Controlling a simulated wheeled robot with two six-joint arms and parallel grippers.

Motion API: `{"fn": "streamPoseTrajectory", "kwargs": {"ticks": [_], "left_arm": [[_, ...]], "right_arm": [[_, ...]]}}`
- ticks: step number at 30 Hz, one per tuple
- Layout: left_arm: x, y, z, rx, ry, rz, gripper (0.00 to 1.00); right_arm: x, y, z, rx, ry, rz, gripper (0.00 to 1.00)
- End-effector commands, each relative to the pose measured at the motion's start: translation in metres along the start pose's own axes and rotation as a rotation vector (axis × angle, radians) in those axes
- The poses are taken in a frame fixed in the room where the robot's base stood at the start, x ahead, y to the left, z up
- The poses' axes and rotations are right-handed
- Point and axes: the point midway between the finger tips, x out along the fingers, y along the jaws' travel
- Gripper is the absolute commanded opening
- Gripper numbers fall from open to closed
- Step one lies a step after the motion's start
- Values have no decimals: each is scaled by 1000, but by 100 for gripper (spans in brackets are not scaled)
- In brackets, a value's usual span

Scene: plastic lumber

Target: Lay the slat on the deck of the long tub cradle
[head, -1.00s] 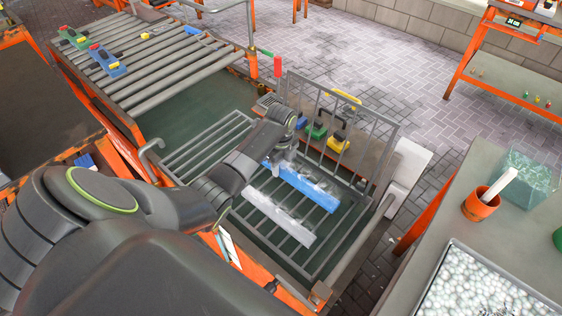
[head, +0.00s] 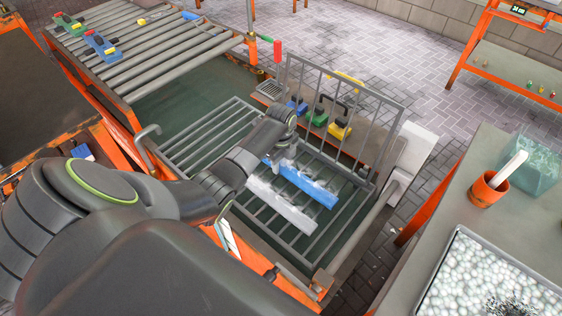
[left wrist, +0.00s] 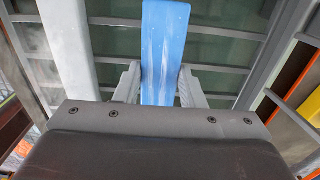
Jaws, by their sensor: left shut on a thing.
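My left gripper (head: 284,160) is shut on a blue slat (head: 308,186), gripping it near its far left end. In the left wrist view the blue slat (left wrist: 163,40) stands between the two fingers (left wrist: 160,88). A white slat (head: 280,205) lies beside it, roughly parallel and nearer to me, apart from it; it also shows in the left wrist view (left wrist: 68,45). Both are over the grey barred deck of the cradle (head: 207,137) above a dark green tub. I cannot tell whether the blue slat touches the bars. My right gripper is not in view.
An upright barred grid (head: 345,108) stands behind the slats. Blue, green and yellow clamps (head: 340,130) sit on a ledge behind it. A roller rack (head: 160,50) is at the upper left. The right table holds an orange cup (head: 490,190) and a tray of white beads (head: 490,285).

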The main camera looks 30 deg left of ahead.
Motion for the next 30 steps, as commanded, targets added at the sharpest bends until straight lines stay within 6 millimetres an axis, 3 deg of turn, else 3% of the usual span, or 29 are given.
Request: {"fn": "streamPoseTrajectory", "kwargs": {"ticks": [24,25,30], "left_arm": [[14,-1,0,0,0,-1,8],[13,-1,0,1,0,-2,40],[13,0,0,0,0,-1,62]], "right_arm": [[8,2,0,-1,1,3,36],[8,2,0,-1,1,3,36],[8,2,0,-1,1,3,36]]}}
